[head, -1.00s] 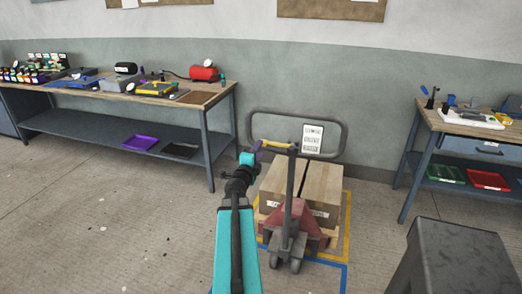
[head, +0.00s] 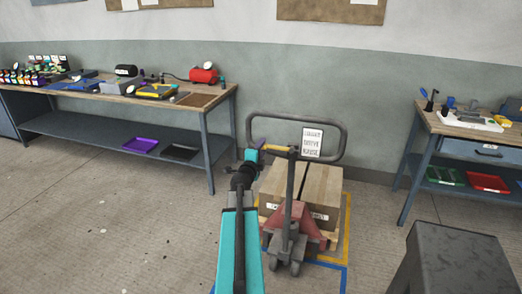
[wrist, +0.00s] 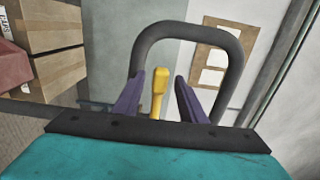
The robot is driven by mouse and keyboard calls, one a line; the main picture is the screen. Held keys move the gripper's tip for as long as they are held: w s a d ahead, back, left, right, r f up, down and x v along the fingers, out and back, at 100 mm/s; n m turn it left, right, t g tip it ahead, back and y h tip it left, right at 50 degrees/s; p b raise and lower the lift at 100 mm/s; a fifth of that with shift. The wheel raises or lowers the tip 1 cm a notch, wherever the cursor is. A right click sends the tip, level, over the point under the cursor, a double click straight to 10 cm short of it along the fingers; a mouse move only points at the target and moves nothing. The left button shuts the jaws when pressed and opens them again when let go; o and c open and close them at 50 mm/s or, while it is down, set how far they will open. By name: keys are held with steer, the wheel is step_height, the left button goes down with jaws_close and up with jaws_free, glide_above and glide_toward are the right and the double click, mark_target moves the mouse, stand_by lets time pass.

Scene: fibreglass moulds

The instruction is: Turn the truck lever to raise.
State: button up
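The red pallet truck (head: 314,229) stands in the middle of the head view with a cardboard box (head: 322,190) on a pallet over its forks. Its dark handle loop (head: 341,140) stands upright and carries a white label with LOWER, DRIVE and RAISE. The yellow lever (head: 275,148) sticks out to the left at the loop's base. In the wrist view the lever (wrist: 158,92) stands between the two purple fingers of my gripper (wrist: 157,98), with a gap on each side. My gripper is open around the lever and does not appear to touch it.
A workbench (head: 222,95) with tools stands at the left and another (head: 432,118) at the right. A dark grey block (head: 455,262) stands at the front right. Blue and yellow floor lines (head: 347,225) edge the truck's place. The floor at the left is clear.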

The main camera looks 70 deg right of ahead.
jaws_close()
step_height(320, 180, down, 6)
steer(key=s+n, duration=0.1)
steer(key=n, duration=0.4)
steer(key=shift+s+n+p, duration=0.25)
steer(key=shift+n+p, duration=0.05)
steer(key=shift+n, duration=0.1)
steer(key=shift+f, duration=0.1)
stand_by(0.3)
jaws_free()
steer(key=shift+a, duration=0.15)
